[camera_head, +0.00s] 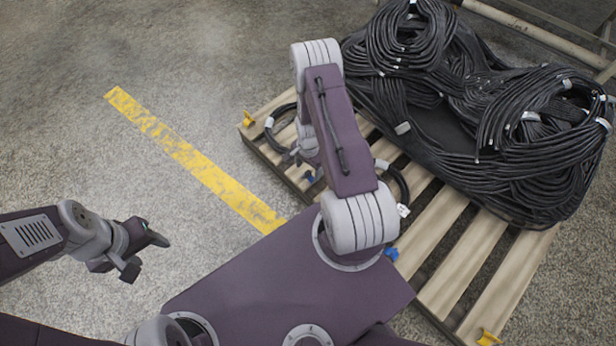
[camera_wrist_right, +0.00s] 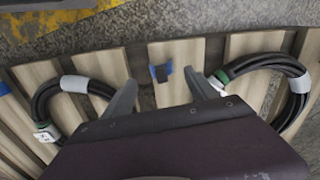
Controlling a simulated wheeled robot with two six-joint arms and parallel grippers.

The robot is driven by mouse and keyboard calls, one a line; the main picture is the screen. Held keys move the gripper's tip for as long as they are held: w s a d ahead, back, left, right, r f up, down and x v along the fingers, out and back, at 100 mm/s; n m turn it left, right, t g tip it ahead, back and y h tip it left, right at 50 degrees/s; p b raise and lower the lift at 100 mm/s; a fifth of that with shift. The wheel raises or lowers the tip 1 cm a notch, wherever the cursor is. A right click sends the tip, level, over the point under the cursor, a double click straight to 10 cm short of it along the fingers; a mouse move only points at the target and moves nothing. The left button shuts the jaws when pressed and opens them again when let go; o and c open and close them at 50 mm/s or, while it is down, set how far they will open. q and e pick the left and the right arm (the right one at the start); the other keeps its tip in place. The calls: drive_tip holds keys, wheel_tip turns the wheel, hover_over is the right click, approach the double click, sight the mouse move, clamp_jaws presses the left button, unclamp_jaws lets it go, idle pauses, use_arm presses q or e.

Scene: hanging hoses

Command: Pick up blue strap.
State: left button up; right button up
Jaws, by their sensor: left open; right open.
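A small blue strap (camera_head: 309,176) with a dark middle lies on the wooden pallet near its left edge. In the right wrist view this strap (camera_wrist_right: 153,73) shows on a slat, just beyond the gap between my fingertips. My right gripper (camera_head: 296,157) is open and empty over the pallet's left part, pointing down, and its two fingers (camera_wrist_right: 160,84) show on either side in the wrist view. I cannot tell its exact height above the strap. A second blue piece (camera_head: 391,254) lies at the pallet's near edge. My left gripper (camera_head: 143,256) is open and empty over the floor.
The pallet (camera_head: 459,261) carries a large heap of black hoses (camera_head: 470,110) at right. Coiled hoses with white bands (camera_wrist_right: 75,84) and (camera_wrist_right: 270,62) flank the blue strap. Yellow pieces sit at pallet corners (camera_head: 248,119). The floor left of the pallet is clear, with a yellow line (camera_head: 190,157).

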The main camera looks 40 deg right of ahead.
sight(308, 173)
wheel_tip(308, 173, down, 5)
drive_tip(key=b, duration=0.4)
drive_tip(key=shift+w+f, duration=0.1)
drive_tip(key=shift+w, duration=0.05)
drive_tip(key=shift+r, duration=0.2)
drive_tip(key=shift+c, duration=0.4)
drive_tip(key=c, duration=1.3)
drive_tip(key=shift+r+p, duration=0.55)
drive_tip(key=shift+p, duration=0.1)
drive_tip(key=shift+c, duration=0.2)
drive_tip(key=r+p, duration=0.2)
drive_tip(key=r, duration=0.1)
drive_tip(key=d+r+p, duration=0.1)
drive_tip(key=shift+s+r+p, duration=0.2)
drive_tip(key=shift+s+p, duration=0.1)
drive_tip(key=shift+p, duration=0.05)
drive_tip(key=s+d+r+p, duration=0.5)
drive_tip(key=s+d, duration=0.1)
drive_tip(key=d, duration=0.2)
drive_tip(key=shift+s+d+r, duration=0.2)
drive_tip(key=shift+r, duration=0.05)
